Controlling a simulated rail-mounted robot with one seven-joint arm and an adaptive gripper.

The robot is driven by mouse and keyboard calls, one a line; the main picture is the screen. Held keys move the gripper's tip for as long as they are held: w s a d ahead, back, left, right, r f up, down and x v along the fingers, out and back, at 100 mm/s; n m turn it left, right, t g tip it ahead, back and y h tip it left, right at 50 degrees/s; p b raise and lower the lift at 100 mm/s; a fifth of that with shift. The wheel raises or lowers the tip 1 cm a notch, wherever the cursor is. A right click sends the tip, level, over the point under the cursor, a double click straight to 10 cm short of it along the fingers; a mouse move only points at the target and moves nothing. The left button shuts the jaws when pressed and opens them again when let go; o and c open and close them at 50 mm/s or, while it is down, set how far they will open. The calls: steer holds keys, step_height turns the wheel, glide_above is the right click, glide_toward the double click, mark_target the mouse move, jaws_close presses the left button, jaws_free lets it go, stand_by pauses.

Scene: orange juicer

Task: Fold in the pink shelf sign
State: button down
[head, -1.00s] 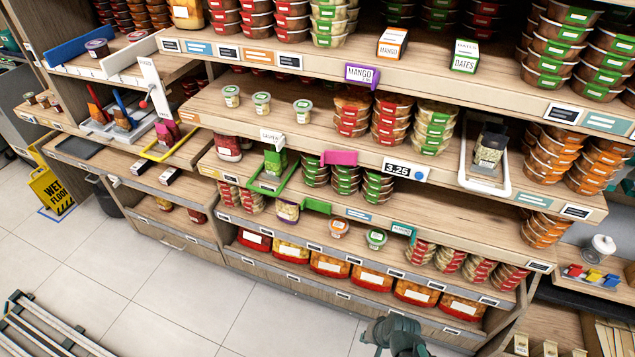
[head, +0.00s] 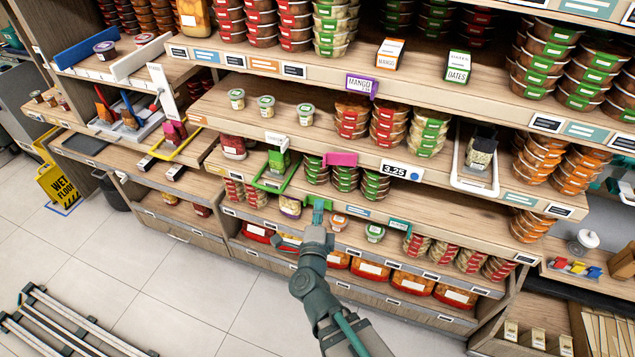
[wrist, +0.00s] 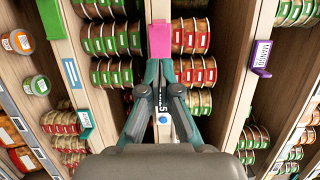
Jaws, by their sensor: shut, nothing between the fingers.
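The pink shelf sign (head: 341,159) is on the front edge of the middle shelf, left of the 3.25 price tag (head: 400,170) in the head view. In the wrist view the pink sign (wrist: 160,39) stands at the top centre, just beyond my fingertips. My gripper (head: 318,210) is in front of the shelves, below the pink sign in the head view. In the wrist view my gripper (wrist: 161,64) has its fingers together and empty, pointing at the sign. I cannot tell whether the fingertips touch it. The fingers partly cover the price tag.
A purple mango sign (head: 361,86) juts from the shelf above, and a teal sign (head: 399,224) from the shelf below.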

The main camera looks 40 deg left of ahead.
mark_target(340, 162)
steer(key=b, duration=0.3)
steer(key=w+a+b, duration=0.1)
steer(key=b, duration=0.3)
steer(key=shift+w+f, duration=0.3)
steer(key=shift+f, duration=0.1)
steer(key=b, duration=0.3)
steer(key=shift+w+a+r+b, duration=0.1)
steer(key=shift+w+a+b, duration=0.15)
steer(key=shift+b, duration=0.1)
steer(key=p+x, duration=0.3)
steer(key=x, duration=0.8)
steer(key=shift+w+r+p, duration=0.2)
steer(key=shift+r+p, duration=0.1)
steer(key=shift+p, duration=0.05)
steer(key=shift+a, duration=0.1)
steer(key=w+a, duration=0.1)
steer(key=a+p, duration=0.1)
steer(key=a, duration=0.1)
steer(key=shift+w, duration=0.4)
steer(key=shift+d, duration=0.1)
